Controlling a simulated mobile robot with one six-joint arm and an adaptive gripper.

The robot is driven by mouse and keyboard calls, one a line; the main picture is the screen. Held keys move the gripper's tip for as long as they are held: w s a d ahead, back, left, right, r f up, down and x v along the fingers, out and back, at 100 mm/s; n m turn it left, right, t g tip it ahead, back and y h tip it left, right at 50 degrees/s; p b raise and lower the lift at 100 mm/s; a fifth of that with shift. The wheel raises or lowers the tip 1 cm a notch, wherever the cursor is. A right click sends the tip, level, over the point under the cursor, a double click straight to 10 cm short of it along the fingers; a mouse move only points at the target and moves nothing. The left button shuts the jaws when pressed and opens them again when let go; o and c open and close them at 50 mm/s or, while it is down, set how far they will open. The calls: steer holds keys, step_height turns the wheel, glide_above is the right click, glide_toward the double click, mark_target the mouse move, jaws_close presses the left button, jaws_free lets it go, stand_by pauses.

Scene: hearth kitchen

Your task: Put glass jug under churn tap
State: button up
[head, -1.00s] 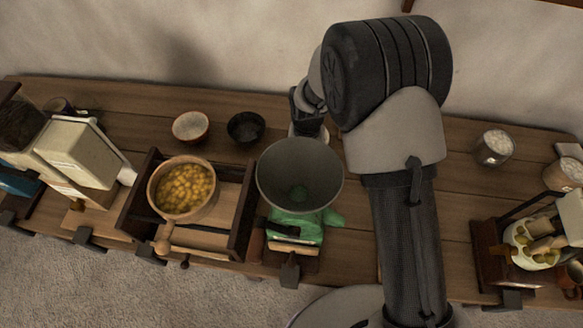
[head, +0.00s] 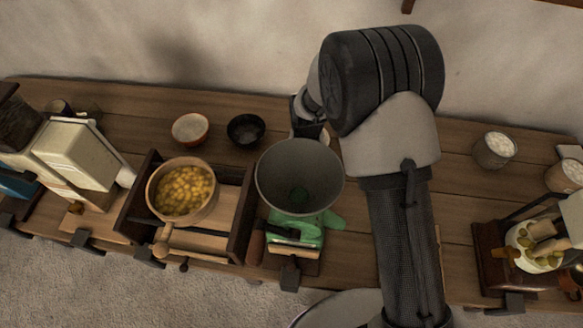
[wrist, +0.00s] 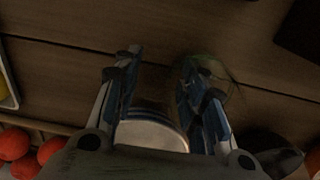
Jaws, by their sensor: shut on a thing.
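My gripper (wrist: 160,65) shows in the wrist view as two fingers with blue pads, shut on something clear. A faint, greenish glass outline, seemingly the glass jug (wrist: 224,76), shows by the right finger; most of it is dark or hidden. In the head view my gripper (head: 308,125) is mostly hidden behind my arm and a grey funnel, low over the back of the counter. The jug cannot be made out there. A cream box-like machine (head: 78,155) stands at the left; I cannot tell whether it is the churn, and no tap is clear.
The grey funnel (head: 278,178) tops a green machine (head: 300,232) in front of my gripper. A pan of yellow chunks (head: 184,190) sits in a wooden frame left of it. Two small bowls (head: 190,128) (head: 245,129) stand behind. Counter right of my arm is partly clear.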

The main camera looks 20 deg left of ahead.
steer(key=shift+c, duration=1.4)
step_height(320, 180, up, 20)
steer(key=p, duration=0.5)
steer(key=shift+r+p, duration=0.1)
steer(key=shift+p, duration=0.2)
steer(key=shift+r, duration=0.35)
step_height(320, 180, up, 13)
steer(key=p, duration=0.8)
steer(key=shift+r, duration=0.1)
steer(key=shift+c, duration=0.2)
steer(key=d+f+m+b, duration=0.1)
steer(key=d+f+b, duration=0.1)
steer(key=d+f, duration=0.3)
steer(key=d+f+b, duration=0.3)
steer(key=d+f, duration=0.3)
steer(key=d, duration=0.8)
steer(key=d+f+m+b, duration=0.1)
steer(key=d+f+b, duration=0.2)
steer(key=d, duration=0.6)
step_height(320, 180, down, 2)
steer(key=shift+s+d+f+m, duration=0.15)
steer(key=shift+s+d+m, duration=0.1)
steer(key=shift+m, duration=0.05)
